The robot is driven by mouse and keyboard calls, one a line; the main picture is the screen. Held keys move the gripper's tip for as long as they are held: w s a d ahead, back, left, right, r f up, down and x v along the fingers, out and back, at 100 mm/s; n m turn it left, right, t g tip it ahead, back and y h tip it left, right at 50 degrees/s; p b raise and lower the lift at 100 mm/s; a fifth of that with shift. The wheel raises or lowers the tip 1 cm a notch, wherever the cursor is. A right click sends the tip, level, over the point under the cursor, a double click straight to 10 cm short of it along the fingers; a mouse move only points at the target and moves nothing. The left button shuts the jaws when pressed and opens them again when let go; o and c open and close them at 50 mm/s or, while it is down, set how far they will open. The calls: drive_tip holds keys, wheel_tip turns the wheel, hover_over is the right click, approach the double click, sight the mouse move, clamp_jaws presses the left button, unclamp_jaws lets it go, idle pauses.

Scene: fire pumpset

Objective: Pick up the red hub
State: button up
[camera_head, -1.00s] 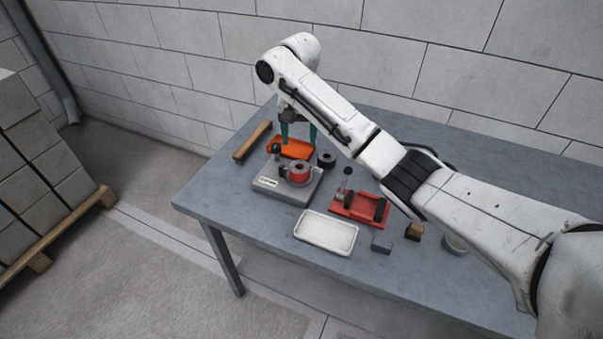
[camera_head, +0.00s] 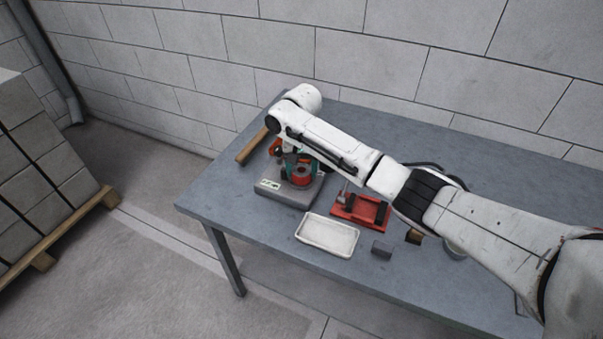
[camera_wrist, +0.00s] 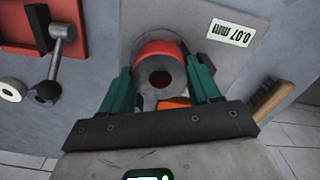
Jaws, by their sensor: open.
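The red hub (camera_head: 301,180) sits on a grey gauge block (camera_head: 272,192) near the table's left end. My gripper (camera_wrist: 160,68) is open, with one teal finger on each side of the hub. I cannot tell whether the fingers touch it. In the head view my gripper (camera_head: 302,165) is over the hub and partly hides it and the block.
A white tray (camera_head: 328,246) lies in front, beside a red fixture (camera_head: 360,210). A small grey block (camera_head: 381,249) and a brown block (camera_head: 414,237) are to the right. A wooden-handled brush (camera_head: 251,148) lies behind left. The front left table corner is clear.

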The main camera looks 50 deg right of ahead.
drive_tip(key=c, duration=1)
drive_tip(key=shift+r, duration=0.1)
clamp_jaws()
drive_tip(key=shift+r, duration=0.1)
